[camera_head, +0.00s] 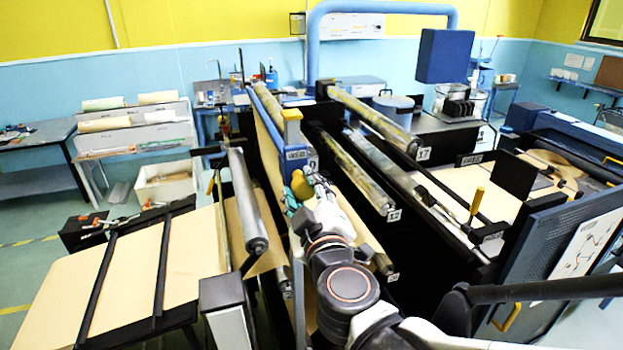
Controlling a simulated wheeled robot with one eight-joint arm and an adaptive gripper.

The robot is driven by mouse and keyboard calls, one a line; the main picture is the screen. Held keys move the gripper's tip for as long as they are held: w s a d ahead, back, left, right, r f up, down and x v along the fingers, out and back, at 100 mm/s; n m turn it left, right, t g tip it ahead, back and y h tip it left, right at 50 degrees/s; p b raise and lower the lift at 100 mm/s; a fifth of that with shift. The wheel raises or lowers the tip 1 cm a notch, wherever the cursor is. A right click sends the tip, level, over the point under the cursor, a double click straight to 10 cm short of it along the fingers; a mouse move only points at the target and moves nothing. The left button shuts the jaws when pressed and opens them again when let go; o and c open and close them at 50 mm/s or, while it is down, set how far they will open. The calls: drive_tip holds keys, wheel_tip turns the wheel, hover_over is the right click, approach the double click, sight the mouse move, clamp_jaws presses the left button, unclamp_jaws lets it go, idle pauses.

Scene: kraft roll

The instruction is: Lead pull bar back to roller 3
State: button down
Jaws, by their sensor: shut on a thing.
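My gripper (305,187) is at the middle of the machine, seen from behind along my arm. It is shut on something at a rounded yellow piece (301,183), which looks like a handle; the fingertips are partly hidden. A blue bar (268,104) runs from the back toward a yellow-and-blue block (292,135) with a label, just beyond my gripper. I cannot tell for certain which part is the pull bar. I cannot make out a tag for roller 3.
Brown kraft paper (150,262) lies on a table at left under two dark bars. A grey roller (247,205) stands just left of my gripper. A dark perforated panel (545,262) and a black bar (545,289) are at right. A blue pipe arch (380,8) rises behind.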

wheel_tip(320, 180, down, 12)
drive_tip(key=b, duration=1.1)
drive_tip(key=shift+s+a+f+b, duration=0.15)
drive_tip(key=shift+a+f+b, duration=0.1)
drive_tip(key=shift+a+b, duration=0.1)
wheel_tip(320, 180, down, 21)
drive_tip(key=b, duration=1.9)
drive_tip(key=shift+d, duration=0.25)
drive_tip(key=shift+f, duration=0.1)
